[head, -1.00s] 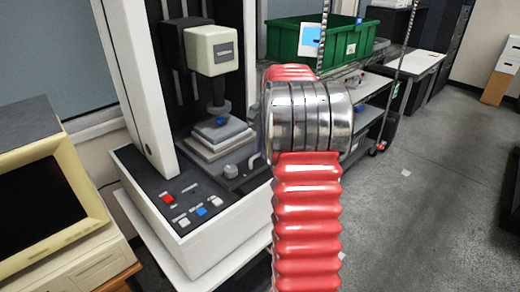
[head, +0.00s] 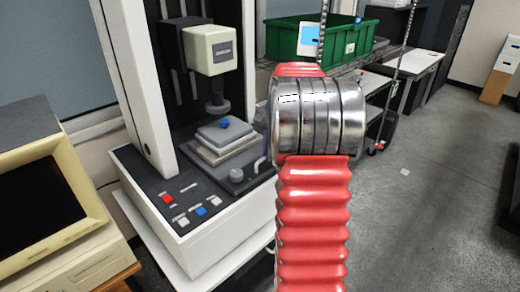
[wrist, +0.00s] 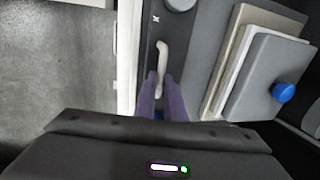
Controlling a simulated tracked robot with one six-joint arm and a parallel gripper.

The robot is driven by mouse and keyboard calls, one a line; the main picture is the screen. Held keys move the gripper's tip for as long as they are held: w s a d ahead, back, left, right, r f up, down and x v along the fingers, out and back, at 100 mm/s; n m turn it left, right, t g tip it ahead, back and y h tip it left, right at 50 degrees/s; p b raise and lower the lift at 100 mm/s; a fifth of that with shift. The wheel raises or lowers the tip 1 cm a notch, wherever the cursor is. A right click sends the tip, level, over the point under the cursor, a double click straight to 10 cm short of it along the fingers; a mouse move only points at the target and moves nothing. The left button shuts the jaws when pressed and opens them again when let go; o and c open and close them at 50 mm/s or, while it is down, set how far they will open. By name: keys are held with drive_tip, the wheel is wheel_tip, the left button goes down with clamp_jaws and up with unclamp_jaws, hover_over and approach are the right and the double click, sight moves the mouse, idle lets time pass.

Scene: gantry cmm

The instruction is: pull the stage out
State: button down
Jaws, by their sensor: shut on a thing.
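The stage (head: 238,184) is a dark plate on the white measuring machine, carrying stacked grey plates (head: 225,142) with a blue knob (head: 225,124) on top. A pale handle (head: 260,163) stands at its right edge. In the wrist view, the stage (wrist: 194,60) lies right of the fingers, with the blue knob (wrist: 283,92) at far right. My gripper (wrist: 160,82) has purple fingers shut on the handle (wrist: 161,60). My red and silver arm hides most of the gripper in the head view.
The probe head (head: 212,50) hangs above the stacked plates. Buttons line the machine's base (head: 190,235) in front. An old beige computer (head: 45,185) stands at left. A green bin (head: 345,42) sits on a cart behind my arm.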

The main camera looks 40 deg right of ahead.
drive_tip(key=s, duration=1)
drive_tip(key=shift+d, duration=0.15)
drive_tip(key=c, duration=1.8)
unclamp_jaws()
drive_tip(key=shift+r, duration=0.1)
drive_tip(key=s+r, duration=0.1)
drive_tip(key=r, duration=0.8)
drive_tip(key=s+r, duration=0.1)
drive_tip(key=r, duration=0.3)
drive_tip(key=shift+s+r, duration=0.15)
drive_tip(key=shift+s, duration=0.2)
